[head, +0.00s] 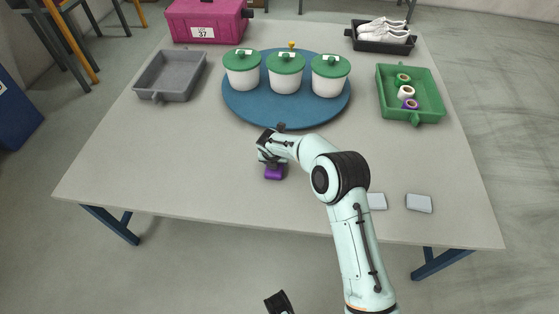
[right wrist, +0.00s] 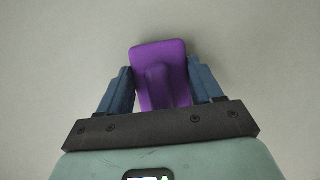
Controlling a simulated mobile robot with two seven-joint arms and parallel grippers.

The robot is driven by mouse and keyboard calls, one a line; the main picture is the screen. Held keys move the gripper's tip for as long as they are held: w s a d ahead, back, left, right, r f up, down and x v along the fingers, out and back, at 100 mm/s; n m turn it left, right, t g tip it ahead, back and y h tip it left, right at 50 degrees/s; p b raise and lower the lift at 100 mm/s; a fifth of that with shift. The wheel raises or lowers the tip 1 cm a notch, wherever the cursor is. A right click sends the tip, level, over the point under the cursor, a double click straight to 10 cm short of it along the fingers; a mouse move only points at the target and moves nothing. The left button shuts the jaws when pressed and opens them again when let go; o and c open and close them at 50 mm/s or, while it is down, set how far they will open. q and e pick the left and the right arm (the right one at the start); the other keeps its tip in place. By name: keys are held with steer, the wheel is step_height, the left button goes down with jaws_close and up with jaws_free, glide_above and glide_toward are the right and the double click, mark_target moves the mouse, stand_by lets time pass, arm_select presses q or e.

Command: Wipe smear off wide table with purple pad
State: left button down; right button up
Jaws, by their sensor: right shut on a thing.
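The wide table (head: 190,165) has a pale grey top, and I cannot make out a smear on it in either view. My right gripper (head: 272,166) is shut on the purple pad (head: 275,173), low over the table's front middle. In the right wrist view the purple pad (right wrist: 160,62) sits between the two blue fingers of my right gripper (right wrist: 162,88), with plain grey tabletop around it. I cannot tell whether the pad touches the table.
A blue round mat (head: 290,116) bears white tubs with green lids (head: 285,72). Around it are a grey tray (head: 188,80), a magenta case (head: 208,22), a green tray (head: 428,90) with rolls, and a dark tray of white shoes (head: 382,42). Two pale blocks (head: 418,203) lie front right. Front left is clear.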

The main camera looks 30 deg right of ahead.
steer(key=shift+w+a+b, duration=0.2)
steer(key=shift+w+a, duration=0.8)
steer(key=shift+a, duration=0.25)
steer(key=shift+w+a+b, duration=0.15)
steer(key=shift+w+a, duration=0.85)
steer(key=shift+a, duration=0.2)
steer(key=shift+s+d+p, duration=0.5)
steer(key=shift+s+d, duration=0.2)
steer(key=shift+d, duration=0.1)
steer(key=shift+s+d+p, duration=0.6)
steer(key=shift+s+d, duration=0.55)
steer(key=shift+d, duration=0.25)
steer(key=shift+s+d+f, duration=0.15)
steer(key=shift+s+d, duration=0.35)
steer(key=shift+s+d+r+p, duration=0.15)
steer(key=shift+s+d+p, duration=0.6)
steer(key=shift+s+d, duration=0.45)
steer(key=shift+s+d+r+p, duration=0.1)
steer(key=shift+s+d+p, duration=0.7)
steer(key=shift+d, duration=0.6)
steer(key=shift+s, duration=0.1)
step_height(320, 180, up, 6)
steer(key=p, duration=0.4)
steer(key=shift+p, duration=0.4)
